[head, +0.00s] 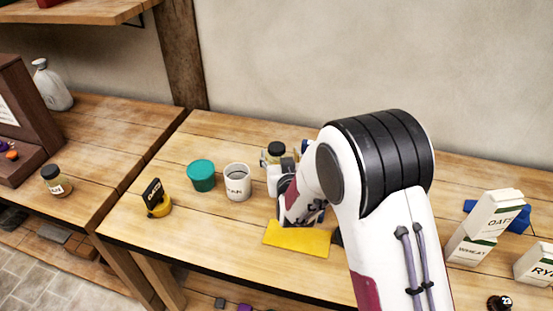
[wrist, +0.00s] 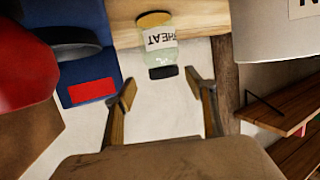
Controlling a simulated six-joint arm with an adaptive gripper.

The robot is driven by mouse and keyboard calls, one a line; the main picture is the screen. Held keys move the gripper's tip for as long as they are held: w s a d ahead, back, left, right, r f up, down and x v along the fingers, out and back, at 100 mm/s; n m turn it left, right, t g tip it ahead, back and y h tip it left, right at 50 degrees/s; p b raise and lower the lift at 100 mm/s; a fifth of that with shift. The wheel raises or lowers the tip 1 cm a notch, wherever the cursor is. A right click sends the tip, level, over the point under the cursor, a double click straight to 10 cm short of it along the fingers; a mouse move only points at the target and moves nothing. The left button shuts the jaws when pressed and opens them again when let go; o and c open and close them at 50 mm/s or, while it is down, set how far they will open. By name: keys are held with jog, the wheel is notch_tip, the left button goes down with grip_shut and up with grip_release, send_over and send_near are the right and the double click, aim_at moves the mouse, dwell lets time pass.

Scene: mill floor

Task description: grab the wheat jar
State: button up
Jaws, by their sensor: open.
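In the head view, a dark-lidded jar (head: 276,149) stands behind my gripper, seemingly the same one. Its lower part is hidden by my gripper, and my arm covers much of the table there.
A white labelled cup (head: 237,183) and a teal tub (head: 201,176) stand left of my gripper. A blue box (wrist: 88,75) with a red patch is close beside the jar. A yellow cloth (head: 297,238) lies in front. Wheat and oats cartons (head: 497,212) stand at right.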

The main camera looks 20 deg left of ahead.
aim_at(276, 146)
jog(key=shift+w+a+f, duration=0.2)
jog(key=shift+w+a, duration=0.6)
jog(key=shift+w, duration=0.25)
jog(key=shift+x, duration=1.2)
jog(key=shift+r, duration=0.1)
jog(key=c, duration=1.4)
jog(key=shift+r, duration=0.15)
jog(key=shift+c, duration=0.2)
jog(key=shift+r, duration=4.9)
